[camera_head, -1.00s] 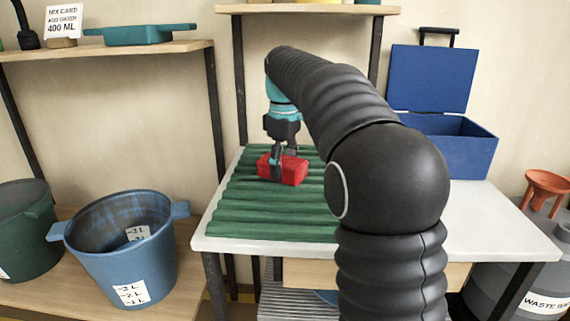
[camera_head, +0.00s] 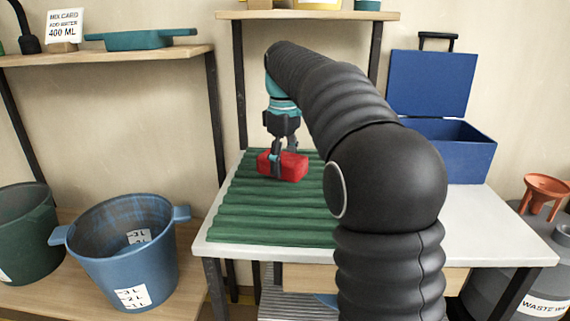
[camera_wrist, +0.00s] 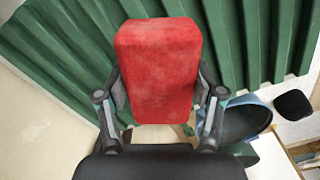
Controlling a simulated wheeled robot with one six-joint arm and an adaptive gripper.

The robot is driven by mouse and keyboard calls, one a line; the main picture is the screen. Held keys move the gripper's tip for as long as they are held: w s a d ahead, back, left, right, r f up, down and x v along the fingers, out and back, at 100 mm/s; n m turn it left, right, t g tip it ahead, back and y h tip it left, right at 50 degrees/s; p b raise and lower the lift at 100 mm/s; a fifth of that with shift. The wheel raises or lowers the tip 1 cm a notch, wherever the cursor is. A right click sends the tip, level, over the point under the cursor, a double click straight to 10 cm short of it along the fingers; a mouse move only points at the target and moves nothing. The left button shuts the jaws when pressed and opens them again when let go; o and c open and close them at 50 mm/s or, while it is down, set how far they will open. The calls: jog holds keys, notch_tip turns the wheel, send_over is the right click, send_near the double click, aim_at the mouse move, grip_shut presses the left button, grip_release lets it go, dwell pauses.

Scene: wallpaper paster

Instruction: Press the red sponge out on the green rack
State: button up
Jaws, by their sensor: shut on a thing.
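The red sponge (camera_head: 292,166) is a block between the fingers of my gripper (camera_head: 281,160), over the far part of the ridged green rack (camera_head: 265,214). In the wrist view the sponge (camera_wrist: 158,70) fills the space between the two fingers of my gripper (camera_wrist: 160,105), which press on its sides. The green rack (camera_wrist: 265,35) shows behind it there. I cannot tell whether the sponge's underside touches the ridges. The rack lies on the left part of the white table.
A blue bucket (camera_head: 120,262) and a dark green bucket (camera_head: 28,245) stand on the low left shelf. An open blue box (camera_head: 455,155) is at the table's back right. A grey waste water drum (camera_head: 515,265) with an orange funnel (camera_head: 546,190) stands at right. The table's right front (camera_head: 490,225) is clear.

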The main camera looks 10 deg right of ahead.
jog(key=shift+r, duration=2.35)
